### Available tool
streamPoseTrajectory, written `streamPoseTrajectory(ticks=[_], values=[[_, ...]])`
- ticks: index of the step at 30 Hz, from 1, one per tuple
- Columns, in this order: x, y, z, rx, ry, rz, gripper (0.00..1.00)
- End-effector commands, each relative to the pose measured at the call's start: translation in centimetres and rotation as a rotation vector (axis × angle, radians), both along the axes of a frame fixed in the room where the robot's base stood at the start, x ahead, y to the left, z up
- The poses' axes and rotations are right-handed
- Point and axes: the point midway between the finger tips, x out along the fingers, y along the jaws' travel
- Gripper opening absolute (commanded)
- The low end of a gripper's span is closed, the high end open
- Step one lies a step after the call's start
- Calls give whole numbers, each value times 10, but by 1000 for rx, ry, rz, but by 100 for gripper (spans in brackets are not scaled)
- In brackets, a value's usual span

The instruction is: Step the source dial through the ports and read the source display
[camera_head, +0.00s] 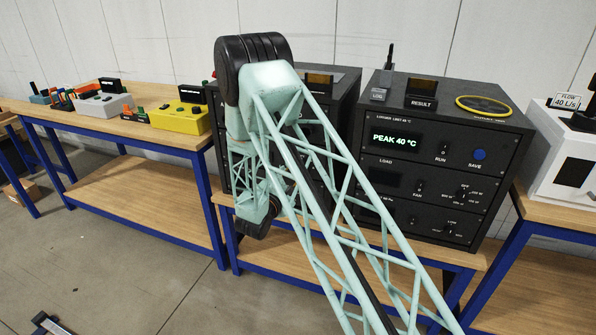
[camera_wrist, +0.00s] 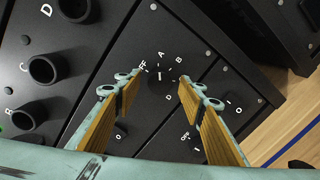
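In the wrist view a small black dial (camera_wrist: 160,77) sits on a dark panel, ringed by the marks OFF, A, B and D. The mark its pointer stands at is too small to tell. My gripper (camera_wrist: 157,88) is open, with one wood-coloured finger pad on each side of the dial. I cannot tell whether either finger touches it. In the head view my arm covers most of the left black rack (camera_head: 335,80) and its panel. No display labelled source can be read in either view.
Round black ports (camera_wrist: 45,70) lettered B, C and D are left of the dial. Switches marked O and I are below and right. The right black rack (camera_head: 455,110) shows PEAK 40 °C on its display (camera_head: 394,140). A yellow box (camera_head: 180,116) stands on the left bench.

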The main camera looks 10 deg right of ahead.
Motion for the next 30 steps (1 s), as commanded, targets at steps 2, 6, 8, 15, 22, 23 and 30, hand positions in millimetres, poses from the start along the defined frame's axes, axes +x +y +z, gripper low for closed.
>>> streamPoseTrajectory(ticks=[2,6,8,15,22,23,30], values=[[-3,2,0,0,0,1,37],[-10,8,1,0,0,1,37],[-15,11,1,0,0,0,37],[-40,29,2,0,1,2,37],[-66,48,4,-1,1,2,37],[-69,50,4,-1,1,2,37],[-89,63,6,-1,1,2,37]])
